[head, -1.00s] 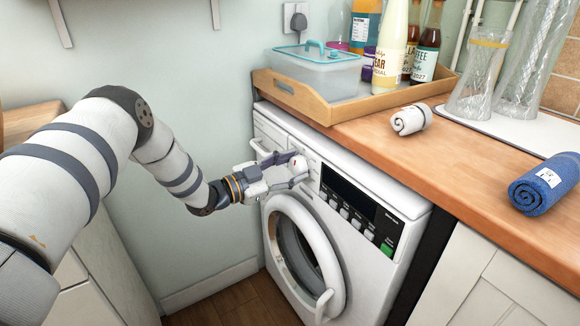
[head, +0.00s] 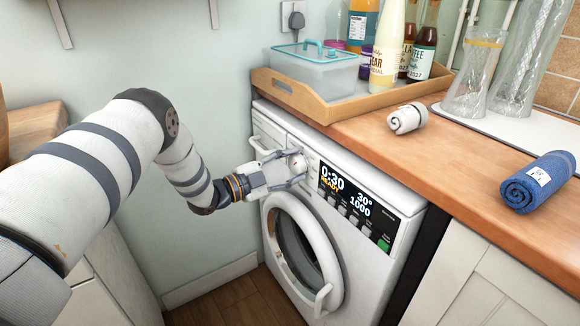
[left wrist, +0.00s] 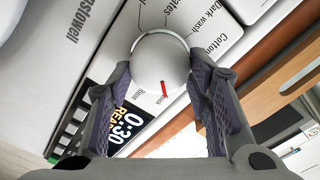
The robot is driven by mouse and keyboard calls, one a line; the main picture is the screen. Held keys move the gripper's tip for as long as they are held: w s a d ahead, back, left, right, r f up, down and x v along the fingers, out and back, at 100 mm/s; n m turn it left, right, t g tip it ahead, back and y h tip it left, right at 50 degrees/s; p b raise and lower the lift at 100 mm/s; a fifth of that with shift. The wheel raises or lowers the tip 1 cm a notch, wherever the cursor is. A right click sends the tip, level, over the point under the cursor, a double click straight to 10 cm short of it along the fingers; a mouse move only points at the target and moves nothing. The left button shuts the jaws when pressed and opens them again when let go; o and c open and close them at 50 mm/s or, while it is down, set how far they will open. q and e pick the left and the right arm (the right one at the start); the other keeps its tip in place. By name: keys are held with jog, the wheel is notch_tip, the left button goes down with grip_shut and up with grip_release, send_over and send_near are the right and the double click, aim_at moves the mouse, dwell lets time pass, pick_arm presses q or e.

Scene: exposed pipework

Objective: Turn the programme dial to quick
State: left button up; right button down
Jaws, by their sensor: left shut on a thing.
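The white programme dial (head: 299,163) is on the upper front panel of the washing machine (head: 390,200). My left gripper (head: 292,170) is shut on it, with one finger on each side in the left wrist view (left wrist: 163,80). There the dial (left wrist: 160,58) shows a red mark on its lower edge, facing a partly hidden label whose visible end looks like "ick". The labels "Rinse", "Cotton" and "Dark wash" stand around the dial. The display (head: 347,196) is lit and reads 0:30, READY, 30° and 1000. My right gripper is not in view.
The wooden worktop (head: 440,150) above the machine holds a tray (head: 330,113) with a lidded box and bottles, rolled white (head: 407,118) and blue (head: 540,183) cloths, and glass vases. The round door (head: 300,255) is below the dial.

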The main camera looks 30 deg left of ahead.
pick_arm(q)
jog(key=o, duration=1.1)
jog(key=shift+o, duration=0.2)
jog(key=v, duration=1.2)
